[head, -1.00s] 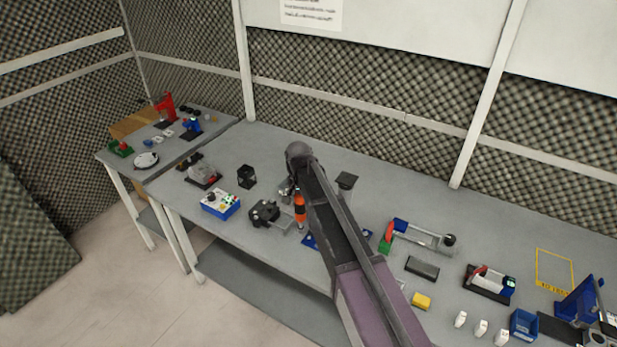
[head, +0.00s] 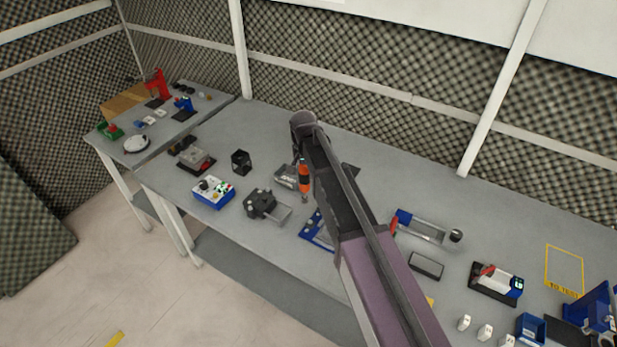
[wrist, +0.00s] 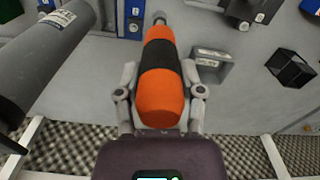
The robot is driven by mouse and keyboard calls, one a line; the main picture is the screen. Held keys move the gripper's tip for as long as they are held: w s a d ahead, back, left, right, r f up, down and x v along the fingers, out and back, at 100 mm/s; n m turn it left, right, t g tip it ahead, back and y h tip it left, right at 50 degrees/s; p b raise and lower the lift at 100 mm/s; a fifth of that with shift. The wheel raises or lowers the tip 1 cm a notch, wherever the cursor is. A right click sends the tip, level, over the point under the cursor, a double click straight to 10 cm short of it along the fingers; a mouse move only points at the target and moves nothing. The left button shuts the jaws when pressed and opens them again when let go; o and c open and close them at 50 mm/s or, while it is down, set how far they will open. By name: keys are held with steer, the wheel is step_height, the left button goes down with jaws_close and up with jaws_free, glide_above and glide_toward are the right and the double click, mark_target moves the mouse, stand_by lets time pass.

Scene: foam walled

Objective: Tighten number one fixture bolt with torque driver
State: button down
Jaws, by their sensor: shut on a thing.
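An orange and black torque driver (head: 304,178) hangs under the end of my arm in the head view. In the wrist view my gripper (wrist: 160,88) is shut around the driver (wrist: 158,108), with a finger on each side and the narrow tip pointing away from the wrist. A blue fixture plate (head: 318,233) lies on the bench, partly hidden behind my arm; a blue part also shows at the top of the wrist view (wrist: 131,16). The driver's tip is apart from the plate in the head view. I cannot make out which bolt is number one.
A grey clamp-like device (head: 262,203), a blue box with knobs (head: 213,192) and a black open cube (head: 241,161) stand left of the driver. A blue-ended device (head: 430,229) and a black tray (head: 426,264) lie right of my arm. The back of the bench is mostly clear.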

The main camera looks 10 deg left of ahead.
steer(key=shift+s+r, duration=0.1)
steer(key=shift+s, duration=0.05)
steer(key=s+d+r+p, duration=0.2)
steer(key=s+d, duration=0.1)
steer(key=s, duration=0.1)
steer(key=shift+s+r+m+p, duration=0.25)
steer(key=shift+s+m+p, duration=0.05)
steer(key=shift+s+m, duration=0.1)
steer(key=shift+f, duration=0.15)
stand_by(0.3)
steer(key=shift+f+b, duration=2.75)
steer(key=shift+b, duration=0.1)
